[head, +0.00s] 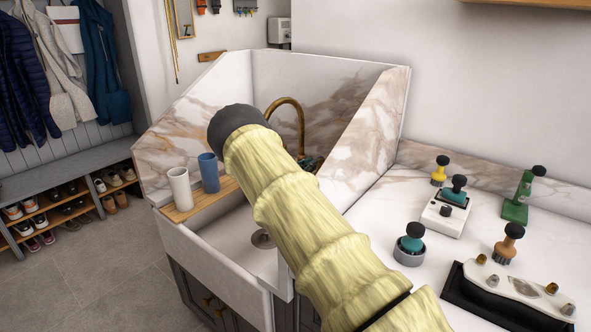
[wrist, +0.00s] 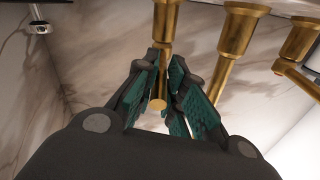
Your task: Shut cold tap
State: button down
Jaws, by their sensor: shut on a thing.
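In the wrist view a brass tap lever (wrist: 158,103) hangs from a brass tap body (wrist: 166,18) and lies between the teal-padded fingers of my gripper (wrist: 165,88). The gripper is shut on it. A thicker brass spout base (wrist: 241,32) is just to the right, and a second brass tap with a lever (wrist: 298,45) is further right. I see no hot or cold marking. In the head view the curved brass spout (head: 286,101) stands at the back of the sink, and my arm hides most of the taps. A little of my gripper (head: 310,163) shows beside the spout.
The white sink (head: 218,260) has high marble side walls. A wooden board (head: 203,200) across it carries a white cup (head: 179,188) and a blue cup (head: 208,172). Several brushes stand on the counter (head: 370,205) to the right. A shoe bench (head: 60,180) stands left.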

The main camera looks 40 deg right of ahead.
jog(key=shift+r, duration=0.15)
jog(key=c, duration=1.5)
grip_release()
jog(key=shift+o, duration=0.2)
jog(key=shift+a, duration=0.15)
jog(key=v, duration=1.1)
jog(key=shift+a, duration=0.35)
